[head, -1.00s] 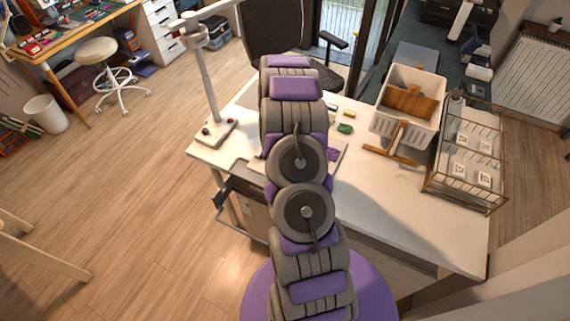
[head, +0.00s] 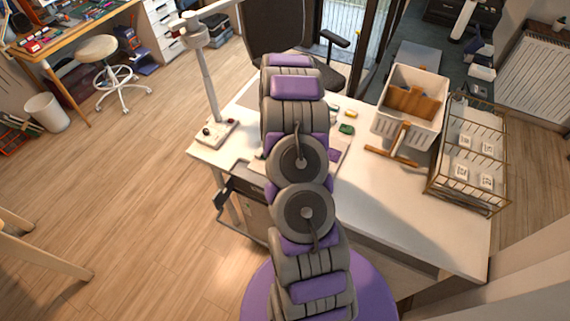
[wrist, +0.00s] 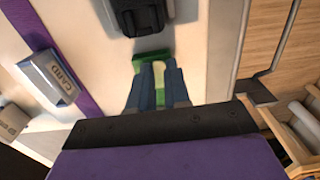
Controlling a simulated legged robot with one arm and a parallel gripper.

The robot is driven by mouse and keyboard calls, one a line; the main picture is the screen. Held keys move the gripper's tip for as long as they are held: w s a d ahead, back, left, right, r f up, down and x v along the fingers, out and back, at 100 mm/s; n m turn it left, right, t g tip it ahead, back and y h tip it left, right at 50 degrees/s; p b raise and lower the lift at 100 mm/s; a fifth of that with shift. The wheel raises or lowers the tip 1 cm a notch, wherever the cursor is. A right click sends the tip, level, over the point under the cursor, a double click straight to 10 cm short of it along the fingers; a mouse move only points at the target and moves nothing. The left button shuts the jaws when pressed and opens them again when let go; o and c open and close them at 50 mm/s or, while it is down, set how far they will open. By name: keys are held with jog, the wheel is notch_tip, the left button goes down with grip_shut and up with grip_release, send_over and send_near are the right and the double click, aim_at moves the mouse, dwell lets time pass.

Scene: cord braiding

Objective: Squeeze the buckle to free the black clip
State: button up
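In the wrist view, a black clip-like piece (wrist: 138,16) lies at the top edge, partly cut off, on a pale surface. Just below it is a green piece (wrist: 152,56); I cannot tell whether it is the buckle. The two blue-grey fingers of my gripper (wrist: 158,72) point up at the green piece, short of the black piece. A narrow gap with green in it shows between them. I cannot tell whether they touch or grip the green. In the head view my own arm hides the gripper and the black piece.
A grey block marked CARD (wrist: 49,76) lies left of the fingers by a purple strip (wrist: 88,108). On the white table (head: 425,210) stand a lamp (head: 207,85), a white bin (head: 383,123), a wooden stand (head: 396,152) and a wire rack (head: 435,190). The table's front right is clear.

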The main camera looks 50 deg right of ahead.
jog(key=o, duration=0.4)
jog(key=shift+s+a+f, duration=0.15)
jog(key=shift+a+f, duration=0.1)
jog(key=shift+a, duration=0.4)
jog(key=o, duration=0.4)
jog(key=shift+w+a+r+p, duration=0.1)
jog(key=shift+w+r+p, duration=0.2)
jog(key=shift+w+r, duration=0.4)
jog(key=shift+r, duration=0.3)
jog(key=shift+s+d+r+p, duration=0.15)
jog(key=shift+d+r+p, duration=0.05)
jog(key=shift+r, duration=0.25)
jog(key=shift+s+d+r+p, duration=0.1)
jog(key=shift+d+r+p, duration=0.05)
jog(key=shift+r, duration=0.25)
jog(key=shift+d+r, duration=0.5)
jog(key=shift+r, duration=0.3)
jog(key=shift+r+p, duration=0.2)
jog(key=shift+p, duration=0.1)
jog(key=shift+s+a+r, duration=0.1)
jog(key=shift+a+r, duration=0.05)
jog(key=shift+a, duration=0.2)
jog(key=shift+d, duration=0.25)
